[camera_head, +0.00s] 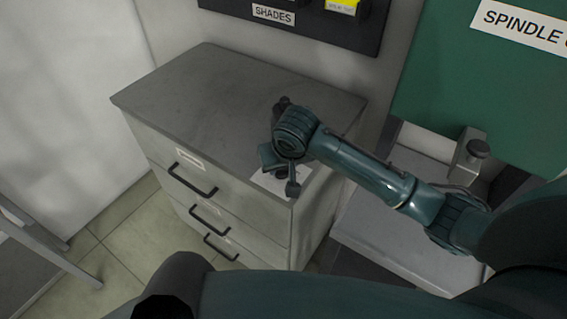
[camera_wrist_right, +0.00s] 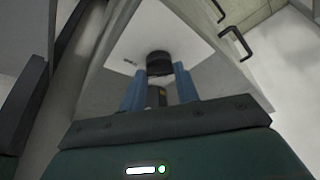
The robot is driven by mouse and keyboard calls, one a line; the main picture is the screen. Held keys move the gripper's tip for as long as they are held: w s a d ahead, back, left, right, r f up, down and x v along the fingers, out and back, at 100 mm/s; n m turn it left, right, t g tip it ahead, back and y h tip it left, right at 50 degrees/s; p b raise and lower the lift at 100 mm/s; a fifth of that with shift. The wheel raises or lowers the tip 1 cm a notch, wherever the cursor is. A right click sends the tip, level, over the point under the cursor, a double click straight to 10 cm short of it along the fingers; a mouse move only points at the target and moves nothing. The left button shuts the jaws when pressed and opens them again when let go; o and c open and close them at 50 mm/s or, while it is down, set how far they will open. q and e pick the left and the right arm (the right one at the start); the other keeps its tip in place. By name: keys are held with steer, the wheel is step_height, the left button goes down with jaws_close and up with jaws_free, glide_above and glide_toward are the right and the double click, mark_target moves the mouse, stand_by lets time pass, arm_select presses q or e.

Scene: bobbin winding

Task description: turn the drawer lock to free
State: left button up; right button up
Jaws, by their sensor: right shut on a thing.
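The drawer lock shows in the right wrist view as a round black knob (camera_wrist_right: 159,62) on a pale plate (camera_wrist_right: 196,50). My right gripper (camera_wrist_right: 159,74) is shut on the knob, with one blue finger on each side of it. In the head view my right gripper (camera_head: 280,178) is at the upper right of the front of the grey drawer cabinet (camera_head: 205,95), over the pale plate (camera_head: 262,183). There the gripper and wrist mostly cover the knob. Which way the lock points cannot be told. My left gripper is out of view.
The cabinet has three drawers with black handles (camera_head: 193,181), and all look closed. A dark rack with a SHADES label (camera_head: 274,15) hangs on the wall behind. A green panel (camera_head: 480,90) and a grey bench (camera_head: 390,240) stand at the right. The cabinet top is mostly bare.

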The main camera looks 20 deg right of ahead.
steer(key=shift+m, duration=0.6)
steer(key=shift+h, duration=0.3)
steer(key=o, duration=1)
steer(key=shift+v, duration=6.65)
